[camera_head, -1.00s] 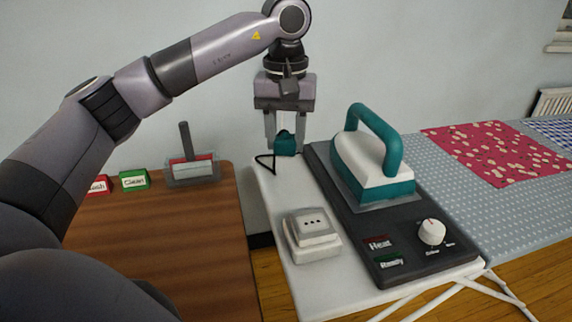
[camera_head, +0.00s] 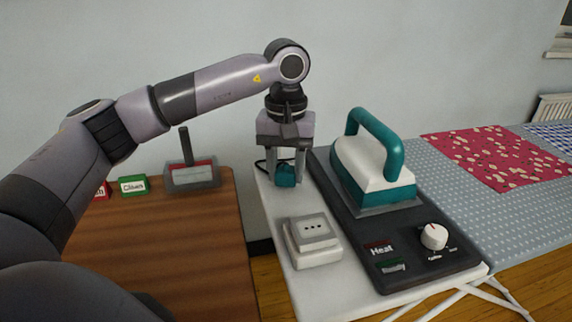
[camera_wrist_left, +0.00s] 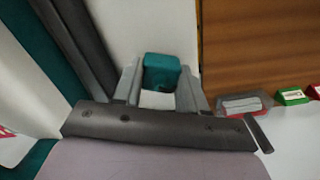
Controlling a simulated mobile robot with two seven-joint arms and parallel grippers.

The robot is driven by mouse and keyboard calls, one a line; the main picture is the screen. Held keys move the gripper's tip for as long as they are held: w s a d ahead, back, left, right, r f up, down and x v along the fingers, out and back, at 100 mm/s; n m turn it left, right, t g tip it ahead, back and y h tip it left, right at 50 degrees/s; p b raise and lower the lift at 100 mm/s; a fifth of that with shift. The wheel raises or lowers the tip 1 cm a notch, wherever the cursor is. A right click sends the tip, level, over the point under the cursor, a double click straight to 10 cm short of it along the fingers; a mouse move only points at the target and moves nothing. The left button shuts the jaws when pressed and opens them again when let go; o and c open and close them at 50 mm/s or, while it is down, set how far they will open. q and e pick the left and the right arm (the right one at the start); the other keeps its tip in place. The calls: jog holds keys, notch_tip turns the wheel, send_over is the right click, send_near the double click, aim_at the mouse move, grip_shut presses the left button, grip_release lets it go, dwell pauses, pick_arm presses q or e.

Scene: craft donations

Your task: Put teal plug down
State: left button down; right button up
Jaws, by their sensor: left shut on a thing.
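The teal plug (camera_head: 286,175) is held between the fingers of my left gripper (camera_head: 287,172), low over the white end of the ironing board (camera_head: 270,205). Whether its underside touches the surface I cannot tell. In the left wrist view the teal plug (camera_wrist_left: 162,72) sits between the two grey fingertips (camera_wrist_left: 160,85). A black cord shows behind the plug, partly hidden by the gripper. My right gripper is not in view.
A white socket block (camera_head: 312,238) stands in front of the plug. To the right is a dark base (camera_head: 400,240) with a teal and white iron (camera_head: 370,165). A wooden table (camera_head: 180,250) lies left, with small signs and a grey tray (camera_head: 192,183). White board surface around the socket is clear.

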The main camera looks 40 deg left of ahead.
aim_at(286, 169)
pick_arm(q)
jog(key=shift+f, duration=0.2)
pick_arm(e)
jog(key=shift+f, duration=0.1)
pick_arm(q)
jog(key=c, duration=0.6)
grip_release()
jog(key=shift+r, duration=0.15)
jog(key=shift+r, duration=0.35)
notch_tip(286, 169, up, 12)
jog(key=p, duration=0.2)
jog(key=shift+r+p, duration=0.1)
jog(key=shift+p, duration=0.3)
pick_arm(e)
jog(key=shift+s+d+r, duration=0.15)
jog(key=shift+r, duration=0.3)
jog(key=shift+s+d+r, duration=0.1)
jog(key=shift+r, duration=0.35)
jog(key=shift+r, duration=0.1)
